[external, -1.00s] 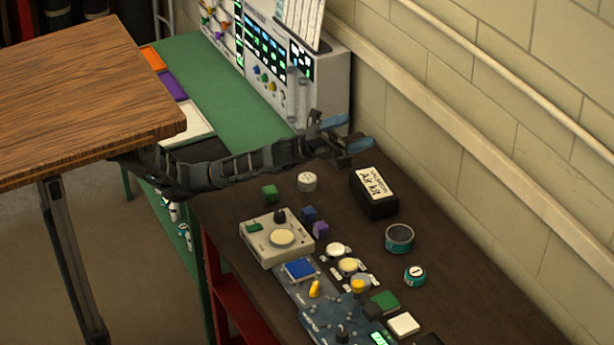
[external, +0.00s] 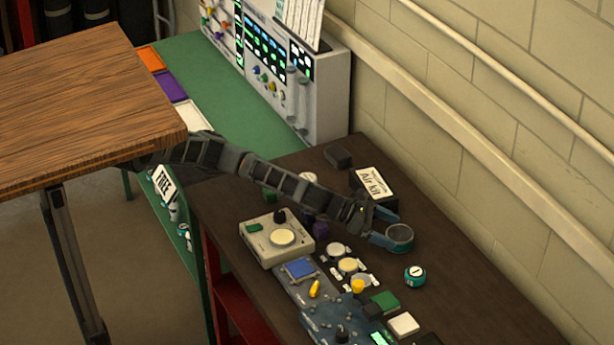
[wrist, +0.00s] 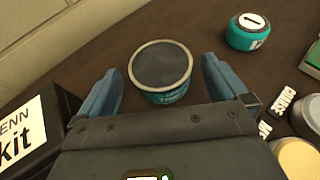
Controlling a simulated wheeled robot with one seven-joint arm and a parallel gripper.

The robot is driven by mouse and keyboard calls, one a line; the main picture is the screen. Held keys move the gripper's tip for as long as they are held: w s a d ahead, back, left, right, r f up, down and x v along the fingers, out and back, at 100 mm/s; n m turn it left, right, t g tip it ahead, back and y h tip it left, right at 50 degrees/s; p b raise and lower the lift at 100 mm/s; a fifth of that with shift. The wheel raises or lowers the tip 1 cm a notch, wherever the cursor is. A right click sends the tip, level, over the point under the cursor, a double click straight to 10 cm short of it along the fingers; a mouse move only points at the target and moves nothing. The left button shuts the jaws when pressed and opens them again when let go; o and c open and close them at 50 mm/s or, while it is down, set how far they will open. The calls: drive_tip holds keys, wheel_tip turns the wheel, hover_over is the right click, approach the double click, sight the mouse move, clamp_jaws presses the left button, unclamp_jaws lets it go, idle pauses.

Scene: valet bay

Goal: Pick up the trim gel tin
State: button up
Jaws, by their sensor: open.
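The tin between my fingers is round, with a dark grey top, a pale rim and a teal side; its small lettering is hard to read. I take it for the trim gel tin (external: 400,233). It stands upright on the dark brown bench and also shows in the wrist view (wrist: 161,66). My gripper (external: 396,234) is open, its blue fingers on either side of the tin's near part. In the wrist view, my gripper (wrist: 161,72) shows a gap between each finger and the tin.
A smaller teal tin marked 1 (external: 415,276) stands to the right. The black Air kit box (external: 375,205) is close behind my gripper. A control panel with a dial (external: 281,238), buttons and blocks fills the front. Bench right of the tins is clear.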

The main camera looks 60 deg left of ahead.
sight(399, 235)
drive_tip(key=shift+x, duration=2.2)
drive_tip(key=shift+c, duration=0.5)
drive_tip(key=c, duration=0.9)
